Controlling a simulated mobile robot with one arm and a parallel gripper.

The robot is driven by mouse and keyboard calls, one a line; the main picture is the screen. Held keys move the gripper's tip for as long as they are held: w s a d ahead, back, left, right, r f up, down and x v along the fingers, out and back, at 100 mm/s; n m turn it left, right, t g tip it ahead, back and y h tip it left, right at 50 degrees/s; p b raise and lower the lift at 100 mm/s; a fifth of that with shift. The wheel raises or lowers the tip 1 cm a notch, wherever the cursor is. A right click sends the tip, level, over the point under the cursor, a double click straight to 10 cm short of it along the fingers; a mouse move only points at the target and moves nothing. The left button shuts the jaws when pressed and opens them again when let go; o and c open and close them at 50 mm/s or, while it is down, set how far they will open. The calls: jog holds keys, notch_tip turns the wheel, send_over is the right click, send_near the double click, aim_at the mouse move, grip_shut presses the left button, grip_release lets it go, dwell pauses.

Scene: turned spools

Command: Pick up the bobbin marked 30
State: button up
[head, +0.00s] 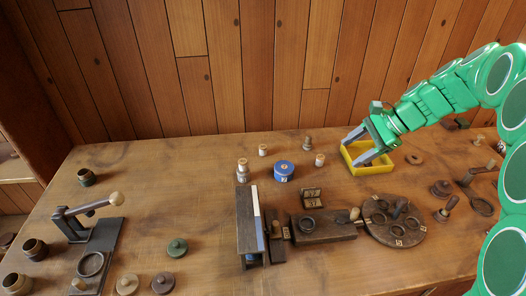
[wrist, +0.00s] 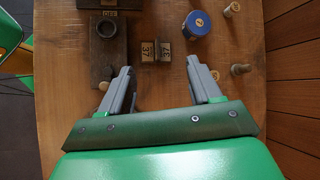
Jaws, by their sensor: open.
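Several small pale-topped spools stand at the back of the table in the head view: one by the wooden frame (head: 242,165), one behind it (head: 263,150), a brownish one (head: 308,145) and one right of the blue tin (head: 320,160). I cannot read a 30 on any of them, so I cannot tell which is the marked bobbin. In the wrist view, spools stand at the right (wrist: 231,10) and near my right finger (wrist: 241,69). My gripper (head: 355,150) is open and empty above the yellow tray. Its two fingers also show in the wrist view (wrist: 160,80).
The yellow tray (head: 373,170) lies under my gripper. A blue round tin (head: 284,170) stands left of it. A number block (head: 312,192), a dark wooden fixture (head: 325,229) and a round disc (head: 376,233) are in front. A lever press (head: 98,240) stands left.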

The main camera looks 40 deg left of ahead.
jog(key=w+a+f+m+g+y, duration=0.1)
jog(key=w+a+f, duration=0.2)
jog(key=a, duration=0.4)
jog(key=w+a+f+m+g+y, duration=0.1)
jog(key=w+a+f, duration=0.3)
jog(key=a, duration=0.4)
jog(key=m+g+y, duration=0.2)
send_near(263, 146)
jog(key=shift+s+a+f, duration=0.25)
jog(key=shift+s+f, duration=0.3)
jog(key=shift+s, duration=0.2)
jog(key=shift+s+a+f, duration=0.1)
jog(key=shift+a+f, duration=0.2)
jog(key=shift+a, duration=0.05)
jog(key=shift+x, duration=3.85)
jog(key=shift+a, duration=0.15)
jog(key=c, duration=1)
jog(key=shift+r, duration=0.1)
jog(key=shift+c, duration=0.2)
